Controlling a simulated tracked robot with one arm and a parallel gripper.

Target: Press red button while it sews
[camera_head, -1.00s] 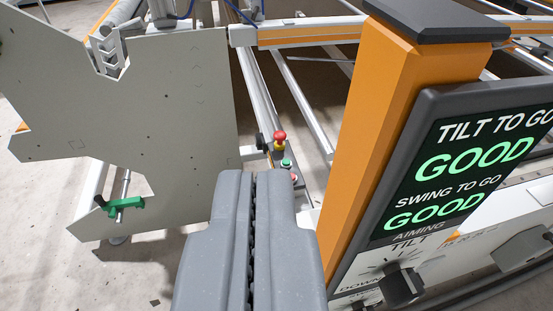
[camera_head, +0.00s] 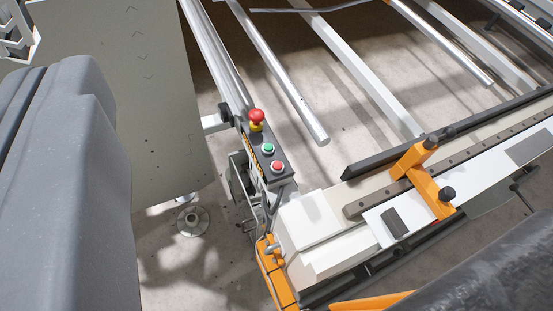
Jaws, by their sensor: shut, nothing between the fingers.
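A small dark control box (camera_head: 256,138) stands near the middle of the view, on the machine's frame. On it are a red mushroom knob (camera_head: 257,115) with a yellow collar, a green push button (camera_head: 267,149) and a flat red push button (camera_head: 277,167) nearest me. All three are uncovered.
A large grey side plate (camera_head: 150,90) stands between my gripper and the box in the picture. A rail with an orange clamp (camera_head: 428,180) lies to the right. Silver bars (camera_head: 285,80) run across the back. An orange part (camera_head: 275,270) stands below the box.

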